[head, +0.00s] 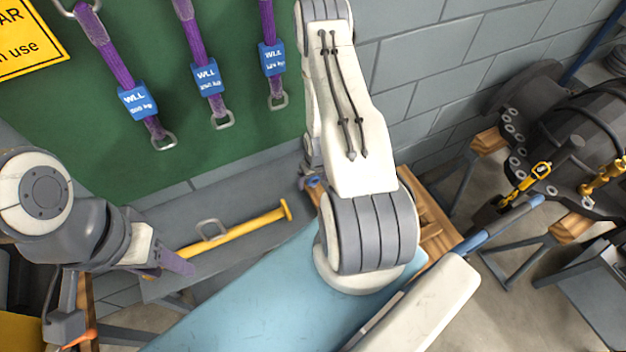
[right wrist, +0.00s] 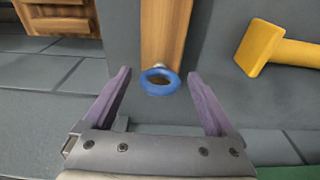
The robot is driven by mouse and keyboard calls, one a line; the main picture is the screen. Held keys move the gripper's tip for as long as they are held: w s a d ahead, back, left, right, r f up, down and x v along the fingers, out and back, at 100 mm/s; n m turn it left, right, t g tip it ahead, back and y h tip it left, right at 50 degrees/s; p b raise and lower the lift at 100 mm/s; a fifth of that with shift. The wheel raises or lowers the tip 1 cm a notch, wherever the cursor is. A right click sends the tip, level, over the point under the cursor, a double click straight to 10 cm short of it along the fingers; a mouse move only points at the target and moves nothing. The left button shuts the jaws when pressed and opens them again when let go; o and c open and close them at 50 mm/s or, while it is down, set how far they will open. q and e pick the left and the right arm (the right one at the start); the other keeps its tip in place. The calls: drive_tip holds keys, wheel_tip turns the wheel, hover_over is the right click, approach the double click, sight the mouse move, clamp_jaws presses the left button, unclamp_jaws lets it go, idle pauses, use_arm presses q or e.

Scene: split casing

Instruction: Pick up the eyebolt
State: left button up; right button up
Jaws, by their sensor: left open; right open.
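The eyebolt (right wrist: 160,90) shows in the right wrist view as a blue ring with a bit of pale metal behind it, against a wooden block. My right gripper (right wrist: 159,74) is open, with one purple finger on each side of the ring and clear gaps to both. How far the ring is from the fingertips in depth I cannot tell. In the head view a small blue part of the eyebolt (head: 314,182) shows beside my right arm, which hides most of that gripper. My left gripper (head: 176,263) is at the left, away from the eyebolt and empty.
A yellow bar (head: 245,229) with a grey shackle lies on the grey bench; its end (right wrist: 262,48) is right of the eyebolt. Purple slings (head: 198,50) hang on the green board. A blue surface (head: 250,300) is in front. A dark casing (head: 580,125) stands at right.

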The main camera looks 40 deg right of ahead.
clamp_jaws()
drive_tip(key=shift+r, duration=0.1)
idle(0.3)
